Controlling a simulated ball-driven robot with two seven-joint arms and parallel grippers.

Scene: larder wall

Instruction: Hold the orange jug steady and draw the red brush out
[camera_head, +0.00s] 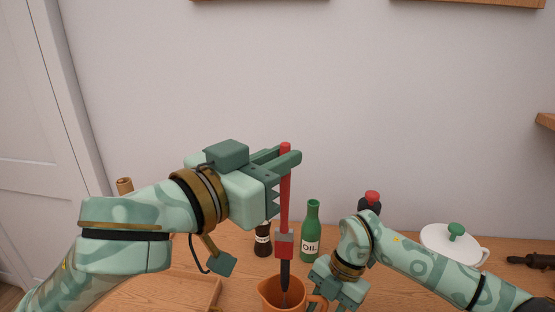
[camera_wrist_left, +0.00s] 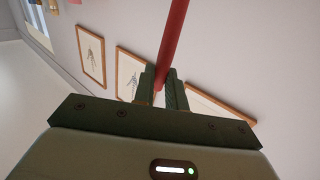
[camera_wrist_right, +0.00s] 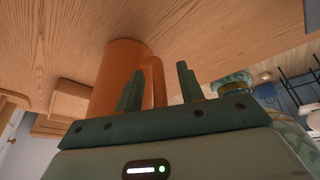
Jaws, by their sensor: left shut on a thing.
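The orange jug (camera_head: 269,293) stands on the table at the bottom of the head view, its handle on the right; in the right wrist view the jug (camera_wrist_right: 115,75) shows too. The red brush (camera_head: 285,205) is upright, its dark bristle end at the jug's mouth, the lower tip within the rim. My left gripper (camera_head: 287,158) is shut on the top of the brush handle, which also shows in the left wrist view (camera_wrist_left: 172,40). My right gripper (camera_wrist_right: 160,88) is open, its fingers on either side of the jug's handle (camera_wrist_right: 156,82), with a gap at one finger.
A green oil bottle (camera_head: 311,232) and a dark bottle (camera_head: 263,241) stand behind the jug. A red-topped dark thing (camera_head: 371,199) is behind my right arm. A white lidded pot (camera_head: 453,243) sits at right. A wooden tray (camera_head: 205,292) lies at left.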

